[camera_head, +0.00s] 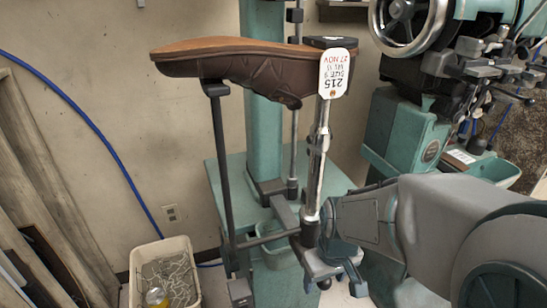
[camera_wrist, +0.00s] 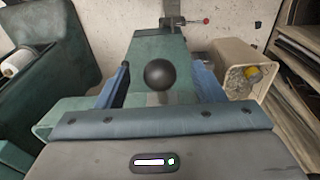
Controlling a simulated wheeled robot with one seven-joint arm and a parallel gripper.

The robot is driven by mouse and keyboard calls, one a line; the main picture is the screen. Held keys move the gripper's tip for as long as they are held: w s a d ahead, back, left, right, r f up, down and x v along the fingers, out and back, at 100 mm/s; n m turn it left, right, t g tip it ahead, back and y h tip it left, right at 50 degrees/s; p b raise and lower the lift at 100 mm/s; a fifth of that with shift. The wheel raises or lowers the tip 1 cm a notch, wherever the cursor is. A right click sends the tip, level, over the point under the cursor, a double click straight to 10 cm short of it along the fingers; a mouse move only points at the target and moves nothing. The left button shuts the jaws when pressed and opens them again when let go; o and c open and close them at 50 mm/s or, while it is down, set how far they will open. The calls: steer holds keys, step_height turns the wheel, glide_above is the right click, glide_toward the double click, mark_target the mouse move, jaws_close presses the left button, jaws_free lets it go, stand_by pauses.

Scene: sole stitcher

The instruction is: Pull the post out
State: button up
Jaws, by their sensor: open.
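The upright chrome post (camera_head: 318,160) stands on the teal machine base and has a dark collar near its lower end. A brown shoe (camera_head: 225,70) sits sole up on top, with a white tag hanging by the post. My gripper (camera_head: 336,270) is low beside the foot of the post, reaching in from the right. In the wrist view, a black ball knob (camera_wrist: 158,75) lies between the two blue fingers of my gripper (camera_wrist: 164,80). The fingers are open, with a gap on either side of the knob. What the knob joins is mostly hidden.
A thin dark rod (camera_head: 223,160) stands left of the post under the shoe's toe. A beige bin (camera_head: 190,245) is on the floor at left. A teal machine with a handwheel (camera_head: 408,20) is at right. Wooden boards lean at far left, near a blue cable (camera_head: 105,148).

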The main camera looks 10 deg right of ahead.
step_height(320, 180, up, 7)
steer(key=s+p, duration=0.2)
steer(key=p, duration=0.3)
steer(key=shift+d, duration=0.2)
steer(key=a+r+m+t+p, duration=0.1)
steer(key=r+p, duration=0.6)
steer(key=r, duration=0.7)
steer(key=shift+s+a+m+t, duration=0.25)
steer(key=shift+a+m, duration=0.45)
steer(key=shift+a, duration=0.45)
